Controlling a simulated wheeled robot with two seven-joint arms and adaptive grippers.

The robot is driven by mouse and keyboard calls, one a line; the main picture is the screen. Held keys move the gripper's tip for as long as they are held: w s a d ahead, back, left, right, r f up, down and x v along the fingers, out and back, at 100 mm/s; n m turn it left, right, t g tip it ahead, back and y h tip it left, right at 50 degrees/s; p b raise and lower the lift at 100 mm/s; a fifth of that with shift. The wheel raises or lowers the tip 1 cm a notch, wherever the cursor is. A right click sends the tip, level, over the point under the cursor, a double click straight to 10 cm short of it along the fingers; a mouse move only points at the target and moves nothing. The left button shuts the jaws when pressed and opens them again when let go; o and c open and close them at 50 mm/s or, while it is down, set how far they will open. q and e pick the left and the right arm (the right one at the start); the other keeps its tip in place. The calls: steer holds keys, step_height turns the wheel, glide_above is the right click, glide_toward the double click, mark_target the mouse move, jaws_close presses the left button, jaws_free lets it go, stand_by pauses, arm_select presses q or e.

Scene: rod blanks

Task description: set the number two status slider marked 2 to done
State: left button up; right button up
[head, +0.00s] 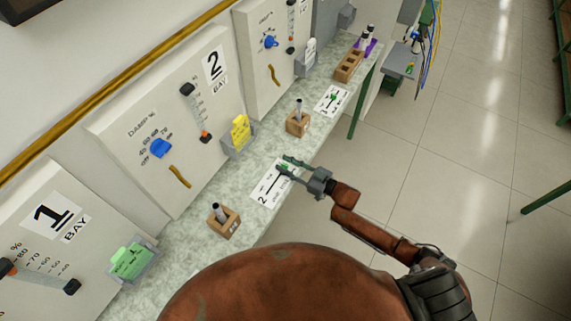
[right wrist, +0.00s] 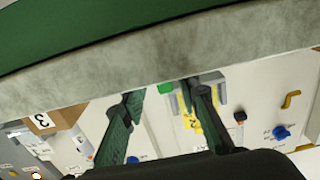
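The status slider marked 2 is a white card (head: 264,194) with a dark slot, lying flat on the counter in front of bay 2. My right gripper (head: 283,164) is over the card's far end, its fingers apart. A small green part, which looks like the slider's knob, shows at the fingers in the head view. In the right wrist view the two dark green fingers (right wrist: 160,92) are spread, with a small green block (right wrist: 166,87) between their tips. Whether the fingers touch it I cannot tell. The end markings are too small to read. My left gripper is not in view.
Wooden blocks with rods stand on either side of the card, one nearer (head: 224,224) and one farther (head: 297,125). Another slider card (head: 330,106) lies farther along. The bay 2 panel (head: 178,128) has a yellow tag (head: 240,131). The floor to the right is clear.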

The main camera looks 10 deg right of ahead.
steer(key=v, duration=1.1)
steer(key=shift+s+d, duration=0.2)
steer(key=shift+d, duration=0.05)
steer(key=d+f+m+h, duration=0.2)
steer(key=d+f+h, duration=0.15)
steer(key=f, duration=0.45)
steer(key=d+f+m+h, duration=0.1)
steer(key=d+f+h, duration=0.2)
steer(key=d+f, duration=0.35)
steer(key=s+d+f+m+g+h, duration=0.1)
steer(key=s+d+f, duration=0.15)
steer(key=f, duration=0.35)
steer(key=s+d+f+m+g+h, duration=0.1)
steer(key=s+f+h, duration=0.1)
steer(key=s+f, duration=0.35)
steer(key=s+d+f+m+g+h, duration=0.1)
steer(key=s+d+f, duration=0.1)
steer(key=f, duration=0.5)
steer(key=s+f+g+h, duration=0.3)
steer(key=s+f+g, duration=0.1)
steer(key=s+f, duration=1.1)
steer(key=s+a+f+g, duration=0.2)
steer(key=s+f, duration=0.1)
steer(key=s, duration=0.8)
steer(key=s+a+f+m+g, duration=0.1)
steer(key=s+a+f+g, duration=0.1)
steer(key=s, duration=0.9)
steer(key=shift+s+a+f+m+g, duration=0.3)
steer(key=shift+a+f+g, duration=0.1)
steer(key=shift+a+f, duration=0.3)
